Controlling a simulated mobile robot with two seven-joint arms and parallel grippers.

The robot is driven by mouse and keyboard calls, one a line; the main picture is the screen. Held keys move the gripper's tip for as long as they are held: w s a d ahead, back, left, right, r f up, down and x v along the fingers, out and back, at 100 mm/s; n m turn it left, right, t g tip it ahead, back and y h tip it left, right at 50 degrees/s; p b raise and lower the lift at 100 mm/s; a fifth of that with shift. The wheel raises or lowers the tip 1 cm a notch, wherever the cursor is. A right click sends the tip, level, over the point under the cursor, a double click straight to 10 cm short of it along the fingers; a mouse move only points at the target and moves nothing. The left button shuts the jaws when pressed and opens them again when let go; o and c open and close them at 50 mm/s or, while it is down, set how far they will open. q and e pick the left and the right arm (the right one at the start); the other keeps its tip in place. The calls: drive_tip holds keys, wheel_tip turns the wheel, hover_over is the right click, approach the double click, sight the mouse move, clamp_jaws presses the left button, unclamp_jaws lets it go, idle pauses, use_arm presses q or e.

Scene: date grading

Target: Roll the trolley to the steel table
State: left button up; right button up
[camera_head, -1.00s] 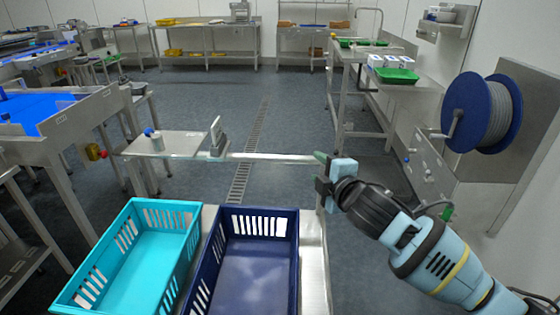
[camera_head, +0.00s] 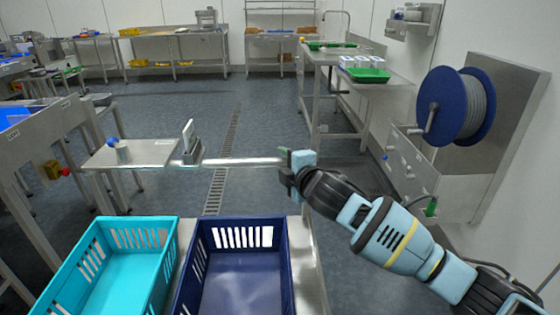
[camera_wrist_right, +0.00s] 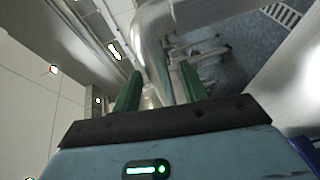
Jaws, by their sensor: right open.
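The trolley (camera_head: 309,268) stands close in front of me, its steel right edge showing beside two crates. Its silver handle bar (camera_head: 238,161) appears to be the one crossing behind the crates. My right gripper (camera_head: 290,168) is at the right end of that bar. In the right wrist view my right gripper (camera_wrist_right: 160,90) has its green fingers apart, with a silver tube (camera_wrist_right: 154,45) running between them; I cannot tell whether they touch it. A steel table (camera_head: 345,60) stands at the back right; others stand along the far wall. My left gripper is out of view.
A teal crate (camera_head: 125,285) and a dark blue crate (camera_head: 245,285) look empty. A hose reel (camera_head: 456,105) is on the right. Open floor (camera_head: 255,120) lies ahead, with a drain strip.

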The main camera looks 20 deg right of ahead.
drive_tip(key=shift+x, duration=1.45)
clamp_jaws()
